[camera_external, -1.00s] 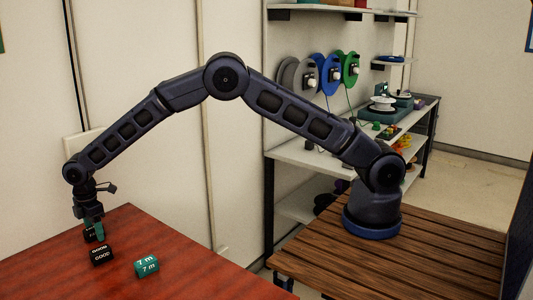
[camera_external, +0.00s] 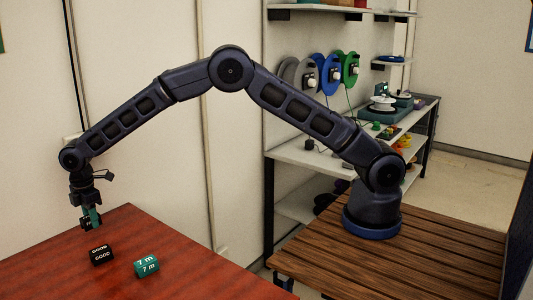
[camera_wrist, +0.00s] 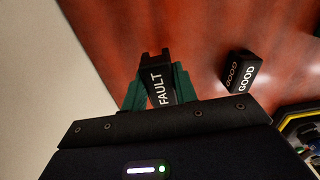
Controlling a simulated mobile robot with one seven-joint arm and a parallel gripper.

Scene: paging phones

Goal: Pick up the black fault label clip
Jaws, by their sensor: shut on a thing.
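The black fault label clip (camera_wrist: 158,86), with white FAULT lettering, is between the green fingers of my gripper (camera_wrist: 160,88) in the wrist view. In the external view my gripper (camera_external: 92,217) is shut on the clip (camera_external: 86,224), near the far left edge of the red table. The clip appears slightly raised over the table, though the gap is hard to judge. The fingers partly hide it in the external view.
A black block marked GOOD (camera_external: 101,255) sits on the red table (camera_external: 200,275); it also shows in the wrist view (camera_wrist: 240,72). A teal block marked 7 m (camera_external: 147,266) lies to its right. A pale wall (camera_external: 150,170) stands close behind the table.

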